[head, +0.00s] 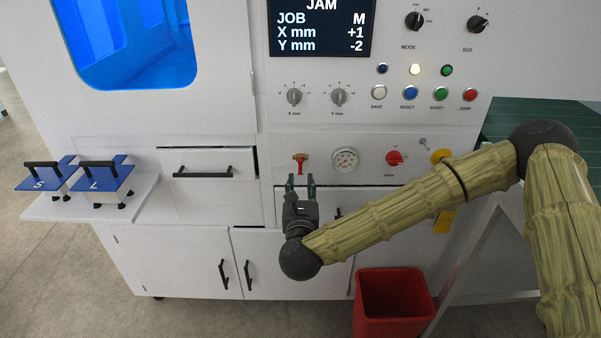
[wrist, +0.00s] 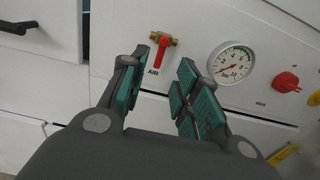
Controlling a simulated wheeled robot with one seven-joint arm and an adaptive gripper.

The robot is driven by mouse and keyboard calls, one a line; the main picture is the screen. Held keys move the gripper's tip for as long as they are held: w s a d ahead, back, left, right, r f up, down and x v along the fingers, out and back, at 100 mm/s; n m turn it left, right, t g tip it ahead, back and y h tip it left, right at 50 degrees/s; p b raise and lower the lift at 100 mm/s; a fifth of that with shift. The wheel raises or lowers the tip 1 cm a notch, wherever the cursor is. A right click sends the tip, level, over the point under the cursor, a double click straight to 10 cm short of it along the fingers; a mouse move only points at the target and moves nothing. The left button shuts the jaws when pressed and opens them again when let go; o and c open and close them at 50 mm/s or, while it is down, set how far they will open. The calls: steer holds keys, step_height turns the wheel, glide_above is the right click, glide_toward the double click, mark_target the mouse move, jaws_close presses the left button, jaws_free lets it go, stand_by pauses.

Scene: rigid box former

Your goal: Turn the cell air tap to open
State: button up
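The air tap (head: 300,158) is on the white front panel, left of the pressure gauge (head: 345,160). In the wrist view the tap has a brass body (wrist: 168,40) lying across and a red handle (wrist: 160,51) pointing down, crosswise to the body, above the label AIR. The gauge also shows in the wrist view (wrist: 231,64), its needle at the low end. My gripper (head: 300,181) is open and empty, just below and in front of the tap. In the wrist view its teal-padded fingers (wrist: 163,66) stand either side of the handle, apparently not touching it.
A red knob (head: 394,158) and a yellow knob (head: 441,157) sit right of the gauge. A drawer with a black handle (head: 202,172) is left of the tap, slightly out. A shelf (head: 146,188) holds blue-topped formers. A red bin (head: 392,297) stands below.

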mark_target(301, 169)
steer(key=shift+w, duration=3.05)
steer(key=shift+c, duration=0.3)
jaws_close()
